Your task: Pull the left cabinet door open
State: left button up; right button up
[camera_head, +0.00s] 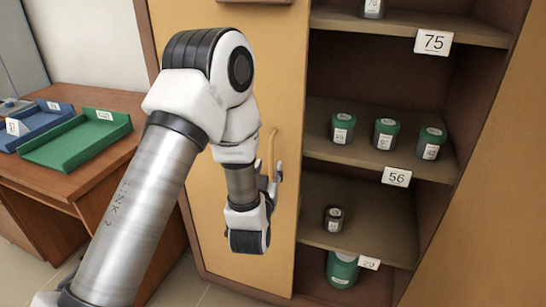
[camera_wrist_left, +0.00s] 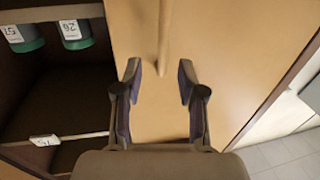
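The left cabinet door (camera_head: 285,70) is a tan panel with a brown edge, left of the open shelves, and looks closed. Its slim vertical handle (camera_head: 271,150) stands near the door's right edge. My left gripper (camera_head: 271,177) is at the handle's lower part, partly hidden by my wrist. In the left wrist view, the left gripper (camera_wrist_left: 160,72) has its two fingers spread apart. The handle (camera_wrist_left: 165,35) runs down from the top, and its lower end lies between and just beyond the fingertips; no contact shows. The right gripper is not in view.
Open shelves (camera_head: 365,155) right of the door hold green-lidded jars (camera_head: 385,133) and number cards (camera_head: 397,177). A tan panel (camera_head: 485,200) stands at far right. A wooden desk (camera_head: 110,155) with green (camera_head: 70,145) and blue (camera_head: 45,122) trays stands left.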

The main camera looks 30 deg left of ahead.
aim_at(270, 155)
pick_arm(q)
jog(key=x, duration=0.7)
jog(key=shift+w+a+f, duration=0.2)
jog(key=shift+a, duration=0.15)
grip_shut()
